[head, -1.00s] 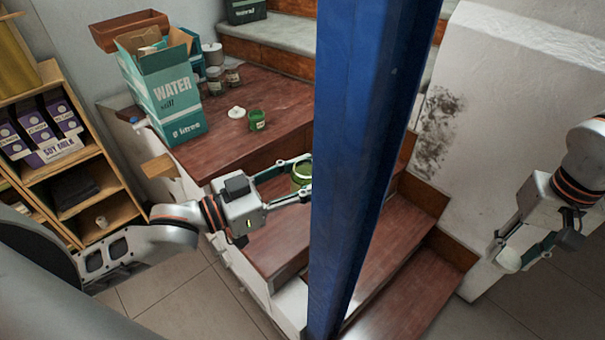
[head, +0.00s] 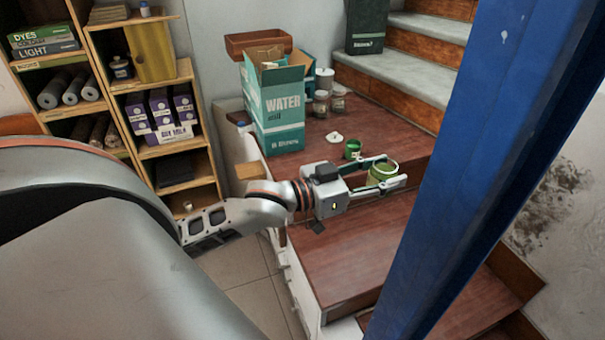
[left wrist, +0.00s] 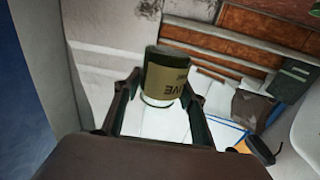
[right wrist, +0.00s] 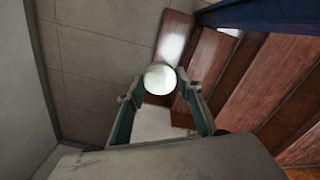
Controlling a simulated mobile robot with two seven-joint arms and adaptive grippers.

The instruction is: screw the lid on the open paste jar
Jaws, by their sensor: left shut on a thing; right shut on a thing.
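My left gripper (head: 388,171) is shut on a green jar (head: 382,174) with a tan label, held above the wooden steps. Its top looks open in the head view. The jar also fills the jaws in the left wrist view (left wrist: 166,80), its label lettering partly readable. My right gripper (right wrist: 160,84) is out of the head view; in the right wrist view it is shut on a round white lid (right wrist: 160,77). The lid is apart from the jar. A smaller green pot (head: 352,149) and another white lid (head: 334,137) lie on the landing.
A blue post (head: 480,160) stands right of the held jar. A shelf unit (head: 205,165) is at left.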

